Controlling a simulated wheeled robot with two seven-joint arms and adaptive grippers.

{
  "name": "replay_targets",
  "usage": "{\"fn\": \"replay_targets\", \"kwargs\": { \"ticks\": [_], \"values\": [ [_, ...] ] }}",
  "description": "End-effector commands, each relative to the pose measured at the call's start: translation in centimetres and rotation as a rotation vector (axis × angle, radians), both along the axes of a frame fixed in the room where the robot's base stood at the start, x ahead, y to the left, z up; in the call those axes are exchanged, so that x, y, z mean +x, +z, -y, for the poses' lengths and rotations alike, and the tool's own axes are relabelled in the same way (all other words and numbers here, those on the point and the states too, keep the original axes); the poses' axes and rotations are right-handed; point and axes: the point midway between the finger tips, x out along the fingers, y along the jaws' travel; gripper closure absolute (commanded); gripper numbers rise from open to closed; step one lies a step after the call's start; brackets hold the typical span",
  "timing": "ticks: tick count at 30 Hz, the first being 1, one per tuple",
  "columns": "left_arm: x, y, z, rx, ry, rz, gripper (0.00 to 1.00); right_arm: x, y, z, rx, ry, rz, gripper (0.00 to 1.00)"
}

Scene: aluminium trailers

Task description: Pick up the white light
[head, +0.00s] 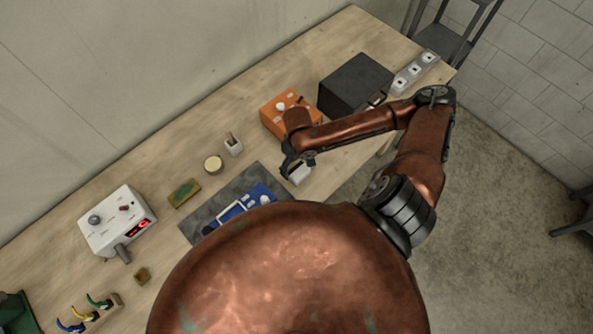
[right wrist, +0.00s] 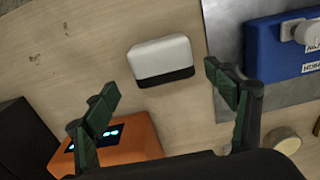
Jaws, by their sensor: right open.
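The white light (right wrist: 161,56) is a small rounded white block with a black lower band. It lies on the wooden table between the orange box and the grey mat. In the head view the white light (head: 300,175) shows beside my right gripper (head: 299,160), which partly covers it. In the right wrist view my right gripper (right wrist: 163,84) is open and empty. Its fingers are spread wide, with the light beyond and between the tips, apart from both. My left gripper is not in view.
An orange box (head: 272,121) and a black box (head: 352,82) stand at the back right. A blue device (head: 236,211) lies on the grey mat (head: 204,220). A tin (head: 213,164), a white cup (head: 233,147) and a white station (head: 118,222) stand farther left. Bare table surrounds the light.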

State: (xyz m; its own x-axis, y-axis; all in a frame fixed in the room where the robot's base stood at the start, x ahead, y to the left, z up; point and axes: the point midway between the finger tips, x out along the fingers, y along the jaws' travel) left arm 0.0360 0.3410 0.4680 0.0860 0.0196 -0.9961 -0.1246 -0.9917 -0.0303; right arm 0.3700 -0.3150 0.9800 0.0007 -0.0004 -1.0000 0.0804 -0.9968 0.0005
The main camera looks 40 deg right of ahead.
Motion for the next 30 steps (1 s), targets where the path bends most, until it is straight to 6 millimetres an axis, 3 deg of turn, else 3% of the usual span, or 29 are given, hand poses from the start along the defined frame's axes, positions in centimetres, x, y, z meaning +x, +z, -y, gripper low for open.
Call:
{"fn": "replay_targets", "kwargs": {
  "ticks": [7, 16, 30],
  "values": [
    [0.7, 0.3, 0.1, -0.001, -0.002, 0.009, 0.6, -0.1, -3.4, -0.5, 0.0, 0.003, -0.003, 0.22],
    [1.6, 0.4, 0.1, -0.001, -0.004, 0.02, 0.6, 0.1, -3.8, -0.6, 0.0, 0.007, 0.0, 0.22],
    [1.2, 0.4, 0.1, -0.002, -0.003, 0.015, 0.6, 0.1, -3.8, -0.6, 0.0, 0.006, 0.0, 0.54]
  ]
}}
